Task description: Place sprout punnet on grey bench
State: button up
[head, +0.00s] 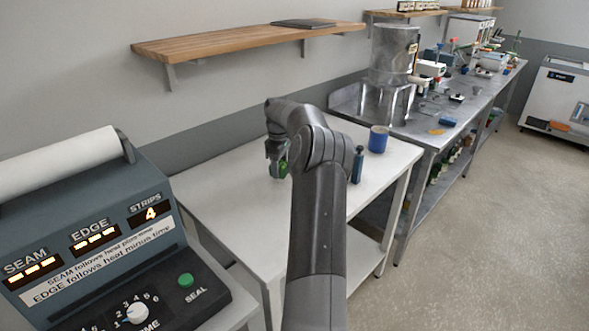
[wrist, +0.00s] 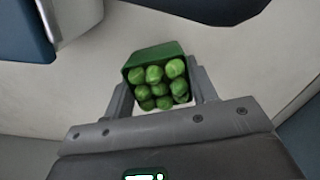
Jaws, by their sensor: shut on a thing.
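The sprout punnet is a small green box with several round green sprouts in it. In the wrist view the sprout punnet (wrist: 152,54) sits between the two fingers of my gripper (wrist: 160,95), which is shut on it. In the head view my gripper (head: 278,168) is over the far left part of the light grey bench (head: 230,195), and a bit of the green punnet (head: 283,167) shows, mostly hidden by the gripper. I cannot tell whether the punnet touches the bench top.
A sealing machine (head: 90,235) stands at the front left. A wooden shelf (head: 240,42) hangs above. The bench's left front is clear.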

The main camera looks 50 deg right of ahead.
jog(key=d, duration=0.1)
jog(key=d+f, duration=0.2)
jog(key=shift+d, duration=0.25)
jog(key=d+f, duration=0.1)
jog(key=d, duration=0.1)
jog(key=shift+d+f, duration=0.3)
jog(key=shift+f, duration=0.05)
jog(key=shift+d+f, duration=0.25)
jog(key=shift+d, duration=0.05)
jog(key=shift+f, duration=0.15)
jog(key=o, duration=1)
jog(key=shift+c, duration=0.2)
